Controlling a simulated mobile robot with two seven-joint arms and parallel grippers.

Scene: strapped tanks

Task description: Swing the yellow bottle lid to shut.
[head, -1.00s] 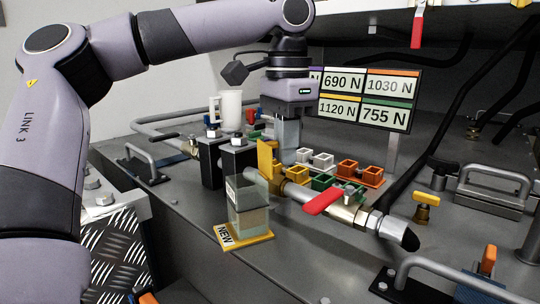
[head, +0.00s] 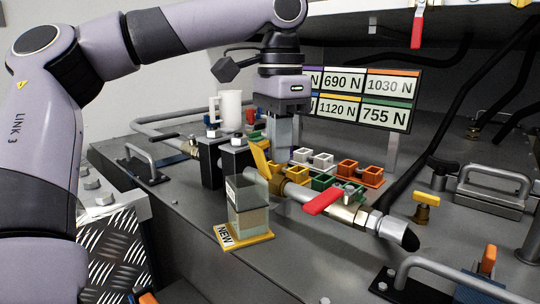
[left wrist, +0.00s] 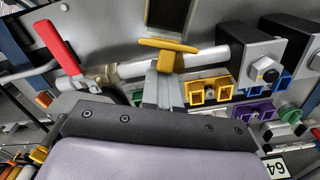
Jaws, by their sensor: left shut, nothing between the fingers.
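The clear bottle (head: 248,215) stands in the left middle of the head view, on a yellow base marked NEW. Its yellow lid (head: 261,160) is raised at the rim's far right side and leans over toward the bottle's mouth. The mouth is still uncovered. My left gripper (head: 280,138) points down right behind the lid, its fingers shut and empty. In the left wrist view the lid (left wrist: 167,46) shows nearly edge-on just beyond the closed fingertips (left wrist: 164,72). I cannot tell whether they touch. My right gripper is not in view.
A pipe with a red-handled valve (head: 322,201) runs just right of the bottle. Dark blocks (head: 237,165) and a white jug (head: 231,110) stand behind it. Coloured square cups (head: 347,168) and a force sign (head: 365,98) lie farther back.

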